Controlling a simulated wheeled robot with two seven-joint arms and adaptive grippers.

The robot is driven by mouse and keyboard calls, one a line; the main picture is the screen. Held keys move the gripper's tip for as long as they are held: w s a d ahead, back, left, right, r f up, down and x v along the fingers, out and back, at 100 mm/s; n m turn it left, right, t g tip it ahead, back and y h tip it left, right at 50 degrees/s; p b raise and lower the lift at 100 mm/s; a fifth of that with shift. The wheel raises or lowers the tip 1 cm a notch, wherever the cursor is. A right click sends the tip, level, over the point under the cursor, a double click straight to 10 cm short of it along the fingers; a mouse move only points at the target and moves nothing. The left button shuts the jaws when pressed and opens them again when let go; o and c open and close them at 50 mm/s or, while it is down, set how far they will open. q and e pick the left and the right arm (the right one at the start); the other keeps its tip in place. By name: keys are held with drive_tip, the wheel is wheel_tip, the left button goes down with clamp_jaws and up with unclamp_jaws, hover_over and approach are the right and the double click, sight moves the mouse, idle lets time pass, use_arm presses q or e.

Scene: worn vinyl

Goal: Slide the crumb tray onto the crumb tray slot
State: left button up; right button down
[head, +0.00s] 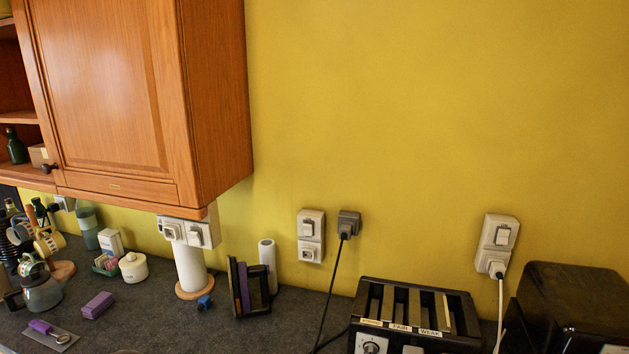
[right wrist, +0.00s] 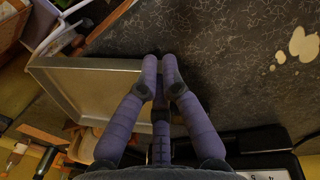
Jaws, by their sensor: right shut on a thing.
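The crumb tray (right wrist: 75,78), a shallow pale metal tray with a raised rim, shows in the right wrist view, left of my fingers. My right gripper (right wrist: 160,68) has purple fingers close together and is shut on the tray near its right end; the fingers hide the gripped part. The black toaster (head: 460,343) with long top slots stands at the bottom of the head view. A black casing (right wrist: 258,138) at the lower right of the wrist view may be the toaster. The crumb tray slot cannot be made out. My left gripper is in neither view.
Dark speckled counter (head: 240,335) is bare left of the toaster. A black appliance (head: 570,300) stands at its right, and cords hang on both sides. A rack (head: 250,290) and paper roll (head: 190,268) stand farther left. Pale patches (right wrist: 304,44) mark the worn surface.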

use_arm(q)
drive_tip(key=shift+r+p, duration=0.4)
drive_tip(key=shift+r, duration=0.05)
use_arm(e)
drive_tip(key=shift+r, duration=0.75)
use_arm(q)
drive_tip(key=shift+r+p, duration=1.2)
use_arm(e)
drive_tip(key=shift+r, duration=1.8)
